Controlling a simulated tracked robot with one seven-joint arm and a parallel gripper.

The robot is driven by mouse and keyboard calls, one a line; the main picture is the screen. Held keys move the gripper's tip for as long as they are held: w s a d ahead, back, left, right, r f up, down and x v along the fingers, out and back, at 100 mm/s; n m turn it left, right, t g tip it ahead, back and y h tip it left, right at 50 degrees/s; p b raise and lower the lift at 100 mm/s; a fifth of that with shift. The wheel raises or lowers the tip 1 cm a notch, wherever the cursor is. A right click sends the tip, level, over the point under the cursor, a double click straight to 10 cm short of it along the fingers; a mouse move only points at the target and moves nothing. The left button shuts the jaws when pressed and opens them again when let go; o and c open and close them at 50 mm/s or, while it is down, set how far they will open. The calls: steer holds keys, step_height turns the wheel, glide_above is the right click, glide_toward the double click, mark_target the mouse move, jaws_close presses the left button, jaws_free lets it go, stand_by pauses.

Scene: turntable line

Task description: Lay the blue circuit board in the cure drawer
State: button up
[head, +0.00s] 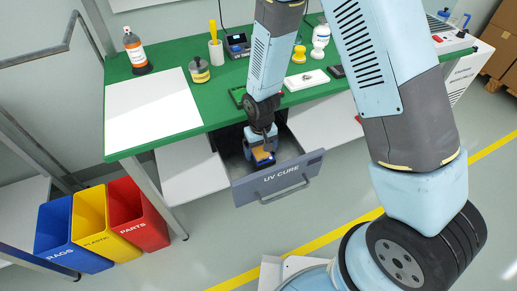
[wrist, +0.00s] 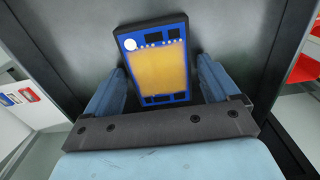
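The blue circuit board (wrist: 157,68), with a yellow-orange middle and dark chips, is inside the open cure drawer (head: 277,182), whose grey front reads "UV CURE". The board also shows in the head view (head: 263,155), just below my gripper (head: 261,147). In the wrist view my gripper (wrist: 158,75) has its two fingers on either side of the board, with narrow gaps showing, so it looks open around it. I cannot tell whether the board rests fully on the drawer floor.
The green bench (head: 185,58) above the drawer holds a white sheet (head: 150,105), an orange-labelled bottle (head: 135,50), a tin (head: 199,70) and a white tray (head: 307,80). Blue, yellow and red bins (head: 138,215) stand at left. The floor before the drawer is clear.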

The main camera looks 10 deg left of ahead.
mark_target(260, 151)
steer(key=shift+o, duration=0.5)
step_height(260, 151, up, 12)
stand_by(0.5)
steer(key=shift+r, duration=0.1)
